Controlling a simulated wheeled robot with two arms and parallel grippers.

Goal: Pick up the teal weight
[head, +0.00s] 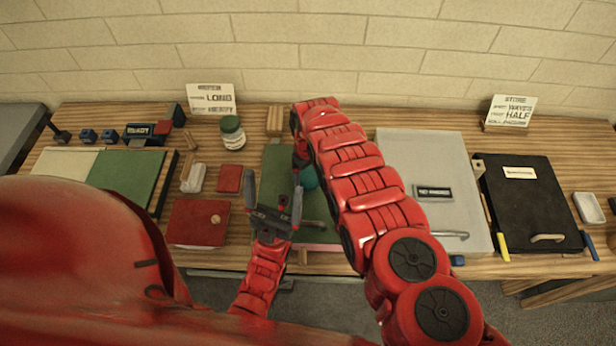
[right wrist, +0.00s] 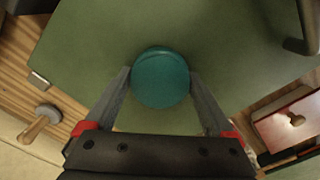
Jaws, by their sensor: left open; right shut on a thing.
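The teal weight is a round, smooth-topped piece. It sits between the two fingers of my right gripper (right wrist: 160,84), which is shut on it, and the weight (right wrist: 160,77) shows plainly in the right wrist view. In the head view the weight (head: 309,177) is partly hidden by my right arm and gripper, over a green board (head: 273,170). I cannot tell whether it touches the board. My left gripper (head: 274,196) is open and empty, with its fingers spread, just left of the weight over the green board.
A green-lidded jar (head: 232,133) stands behind. A dark red book (head: 198,223) and small red box (head: 229,179) lie left. A grey folder (head: 427,170) and black case (head: 532,205) lie right. Signs (head: 211,99) (head: 509,112) stand near the wall.

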